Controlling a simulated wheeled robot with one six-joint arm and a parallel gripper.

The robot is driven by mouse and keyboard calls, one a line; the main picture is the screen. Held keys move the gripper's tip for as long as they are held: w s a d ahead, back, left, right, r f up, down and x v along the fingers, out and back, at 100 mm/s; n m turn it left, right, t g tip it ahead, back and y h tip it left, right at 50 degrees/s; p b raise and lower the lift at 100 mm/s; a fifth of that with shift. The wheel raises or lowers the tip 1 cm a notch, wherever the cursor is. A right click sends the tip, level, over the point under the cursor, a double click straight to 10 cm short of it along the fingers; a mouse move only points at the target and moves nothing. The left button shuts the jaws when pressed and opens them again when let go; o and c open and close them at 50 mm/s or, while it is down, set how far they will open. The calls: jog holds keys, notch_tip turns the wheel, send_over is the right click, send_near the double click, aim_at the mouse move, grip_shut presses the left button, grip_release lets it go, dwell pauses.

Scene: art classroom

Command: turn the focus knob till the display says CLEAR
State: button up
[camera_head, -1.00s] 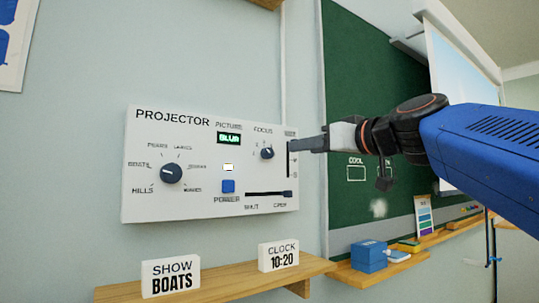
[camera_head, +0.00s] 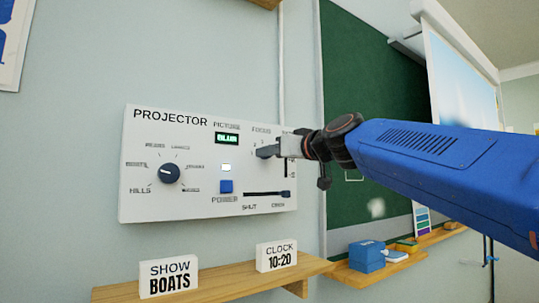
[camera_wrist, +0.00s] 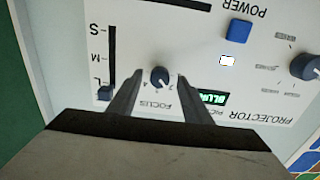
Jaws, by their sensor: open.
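The white projector panel (camera_head: 145,205) is on the wall. Its green display (camera_head: 227,138) reads BLUR in the head view; it also shows upside down in the wrist view (camera_wrist: 213,99). The small dark focus knob (camera_wrist: 159,77) shows in the wrist view between the two fingers of my gripper (camera_wrist: 154,80). My gripper (camera_head: 262,152) is open, with a finger on each side of the knob. I cannot tell whether either finger touches it.
A larger picture knob (camera_head: 169,173), a blue power button (camera_head: 226,186) and a horizontal slider (camera_head: 285,194) are on the panel. A vertical S-M-L slider (camera_wrist: 106,92) is beside the focus knob. A wooden shelf (camera_head: 215,281) with SHOW BOATS and CLOCK 10:20 signs is below.

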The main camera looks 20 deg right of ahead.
jog(key=shift+x, duration=1.15)
jog(key=c, duration=1.1)
jog(key=shift+o, duration=0.2)
jog(key=shift+m, duration=4.3)
